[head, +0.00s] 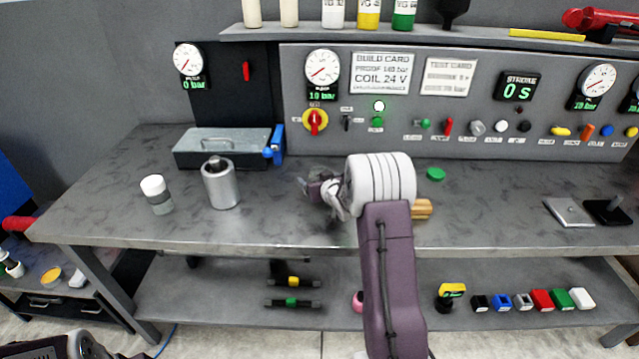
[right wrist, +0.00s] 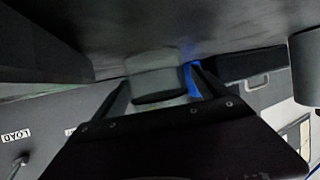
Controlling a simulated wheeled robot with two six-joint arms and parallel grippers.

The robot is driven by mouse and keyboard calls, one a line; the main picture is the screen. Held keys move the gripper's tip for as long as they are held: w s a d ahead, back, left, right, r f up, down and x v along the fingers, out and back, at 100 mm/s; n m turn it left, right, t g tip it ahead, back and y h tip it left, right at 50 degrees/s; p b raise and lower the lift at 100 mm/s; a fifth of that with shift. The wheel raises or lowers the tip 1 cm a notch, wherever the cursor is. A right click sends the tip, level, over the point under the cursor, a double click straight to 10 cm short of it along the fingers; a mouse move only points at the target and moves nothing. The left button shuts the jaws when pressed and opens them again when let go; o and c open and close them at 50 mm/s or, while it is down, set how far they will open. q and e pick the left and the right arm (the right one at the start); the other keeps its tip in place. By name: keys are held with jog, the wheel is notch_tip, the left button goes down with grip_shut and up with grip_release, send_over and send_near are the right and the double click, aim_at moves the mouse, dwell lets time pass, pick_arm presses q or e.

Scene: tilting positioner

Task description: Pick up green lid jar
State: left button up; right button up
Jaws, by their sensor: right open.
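A flat green lid (head: 436,174) lies on the bench right of my right arm; no jar body shows under it. A greyish, glassy jar (head: 319,173) stands by my right gripper (head: 322,192), mostly hidden by it. In the right wrist view, which is upside down, a grey jar (right wrist: 158,82) sits between the spread fingers of my right gripper (right wrist: 160,88). Whether the fingers touch it I cannot tell. No green lid shows on it. A white-lidded jar (head: 157,194) stands at the left of the bench. My left gripper does not show.
A steel cylinder (head: 221,188) and a grey toolbox (head: 205,152) with a blue piece (head: 278,144) stand left of my right gripper. A tan block (head: 422,209) lies beside my arm. The gauge panel (head: 455,130) closes off the back.

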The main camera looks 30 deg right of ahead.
aim_at(318, 167)
jog(key=shift+w+d+f, duration=0.1)
jog(key=shift+w+f, duration=0.1)
jog(key=shift+w, duration=0.25)
jog(key=shift+s, duration=0.1)
jog(key=shift+r, duration=0.1)
jog(key=c, duration=1.5)
notch_tip(318, 167, up, 5)
jog(key=shift+f+p, duration=0.15)
jog(key=shift+p, duration=0.4)
jog(key=shift+s+d+r+p, duration=0.8)
jog(key=shift+d+r, duration=0.25)
jog(key=shift+d, duration=0.75)
jog(key=shift+s+d+r+p, duration=0.75)
jog(key=shift+d+r, duration=0.25)
jog(key=shift+d, duration=0.75)
jog(key=shift+s+d+r+p, duration=0.65)
jog(key=shift+s+d+r, duration=0.3)
jog(key=shift+d, duration=0.85)
